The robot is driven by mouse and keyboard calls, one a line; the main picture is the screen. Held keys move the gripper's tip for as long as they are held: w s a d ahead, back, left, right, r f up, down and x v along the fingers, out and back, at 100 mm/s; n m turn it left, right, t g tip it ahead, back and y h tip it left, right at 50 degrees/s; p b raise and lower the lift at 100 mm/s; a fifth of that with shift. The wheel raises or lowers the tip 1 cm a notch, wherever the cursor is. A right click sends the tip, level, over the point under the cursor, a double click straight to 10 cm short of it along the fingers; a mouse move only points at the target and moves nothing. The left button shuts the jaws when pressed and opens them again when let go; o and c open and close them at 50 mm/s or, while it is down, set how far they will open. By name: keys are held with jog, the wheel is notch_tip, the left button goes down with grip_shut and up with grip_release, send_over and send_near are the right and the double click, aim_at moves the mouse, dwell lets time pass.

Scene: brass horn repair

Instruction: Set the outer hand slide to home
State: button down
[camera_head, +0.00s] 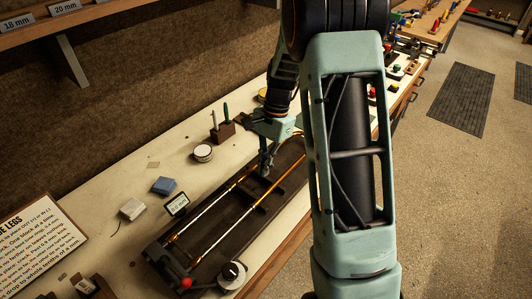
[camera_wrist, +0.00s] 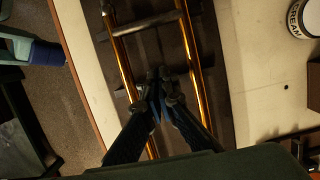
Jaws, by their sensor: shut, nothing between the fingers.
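The hand slide is a pair of long parallel tubes with brass and silver stretches (camera_head: 205,208), lying along a dark wooden bench fixture (camera_head: 228,240). In the wrist view its two brass tubes (camera_wrist: 191,55) run up the picture, joined by a crossbar (camera_wrist: 147,24) near the top. My gripper (camera_head: 265,172) is low over the far part of the slide. In the wrist view my gripper (camera_wrist: 160,80) is shut and empty between the two tubes, below the crossbar in the picture. I cannot tell whether the fingers touch a tube.
A small digital readout (camera_head: 177,204) stands beside the fixture; its digits are hard to read. A blue block (camera_head: 164,186), a pale block (camera_head: 132,209), a round tin (camera_head: 203,152) and a tool holder (camera_head: 222,131) are on the bench. A red knob (camera_head: 186,283) is at the fixture's near end.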

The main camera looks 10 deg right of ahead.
jog(key=shift+x, duration=1.05)
jog(key=shift+s+a+r+p, duration=0.1)
jog(key=shift+s+a+p, duration=0.25)
jog(key=shift+s+a, duration=0.35)
jog(key=shift+s+a+r+p, duration=0.1)
jog(key=shift+s+a+p, duration=0.3)
jog(key=shift+a, duration=0.5)
jog(key=shift+s, duration=0.1)
jog(key=s+a, duration=0.3)
jog(key=a, duration=0.1)
jog(key=s+a, duration=0.4)
jog(key=a, duration=0.1)
jog(key=s+a, duration=0.3)
jog(key=a, duration=0.2)
jog(key=shift+s+a, duration=0.15)
jog(key=shift+s, duration=0.15)
jog(key=shift+w+d+f, duration=0.2)
jog(key=shift+w+d, duration=0.05)
jog(key=shift+d, duration=0.1)
jog(key=w+d, duration=0.1)
jog(key=w+d+b, duration=0.1)
jog(key=shift+d+f, duration=0.25)
jog(key=shift+f, duration=0.05)
jog(key=v, duration=1)
jog(key=shift+d, duration=0.2)
